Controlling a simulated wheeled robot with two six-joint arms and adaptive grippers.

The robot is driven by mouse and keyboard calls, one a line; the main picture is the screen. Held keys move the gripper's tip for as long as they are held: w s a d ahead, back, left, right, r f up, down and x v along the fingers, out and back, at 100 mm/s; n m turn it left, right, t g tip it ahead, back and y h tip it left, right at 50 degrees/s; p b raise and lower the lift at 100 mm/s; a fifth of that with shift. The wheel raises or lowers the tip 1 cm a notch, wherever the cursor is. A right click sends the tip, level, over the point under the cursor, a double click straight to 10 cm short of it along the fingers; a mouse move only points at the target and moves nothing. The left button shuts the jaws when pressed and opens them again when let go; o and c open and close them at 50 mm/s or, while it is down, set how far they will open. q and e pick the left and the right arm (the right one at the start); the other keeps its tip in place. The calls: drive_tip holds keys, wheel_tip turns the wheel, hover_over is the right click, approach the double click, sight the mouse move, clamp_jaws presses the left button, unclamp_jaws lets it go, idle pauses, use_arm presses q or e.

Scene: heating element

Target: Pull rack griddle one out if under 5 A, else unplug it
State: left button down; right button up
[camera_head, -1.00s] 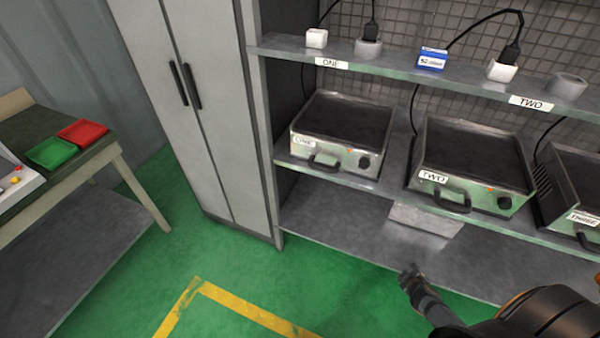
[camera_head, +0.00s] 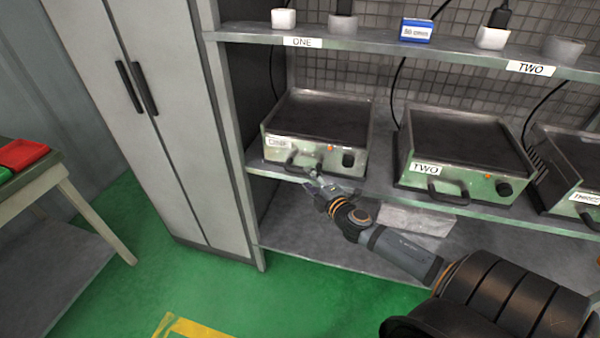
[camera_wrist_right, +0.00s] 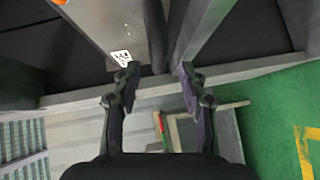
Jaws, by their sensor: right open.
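Griddle one (camera_head: 315,118) sits on the middle shelf at the left, a dark-topped metal box with a label reading ONE, a front handle (camera_head: 290,164), an orange light and a black knob. My right gripper (camera_head: 312,178) is at its front, close to the handle; I cannot tell whether it touches. In the right wrist view the gripper (camera_wrist_right: 160,74) has its fingers apart with nothing visibly held, and a labelled metal panel (camera_wrist_right: 118,30) lies beyond. A blue meter (camera_head: 416,30) stands on the upper shelf; its reading is too small. My left gripper is not in view.
Griddle two (camera_head: 465,145) and griddle three (camera_head: 572,170) stand to the right. The upper shelf (camera_head: 380,41) holds white blocks, grey round pieces and black plugs. A grey cabinet (camera_head: 165,100) stands left, then a table with a red tray (camera_head: 22,153). Green floor is clear in front.

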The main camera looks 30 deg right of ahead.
sight(304, 172)
drive_tip(key=w+p, duration=0.3)
drive_tip(key=w, duration=0.2)
drive_tip(key=shift+d, duration=0.15)
drive_tip(key=shift+w+f, duration=0.35)
clamp_jaws()
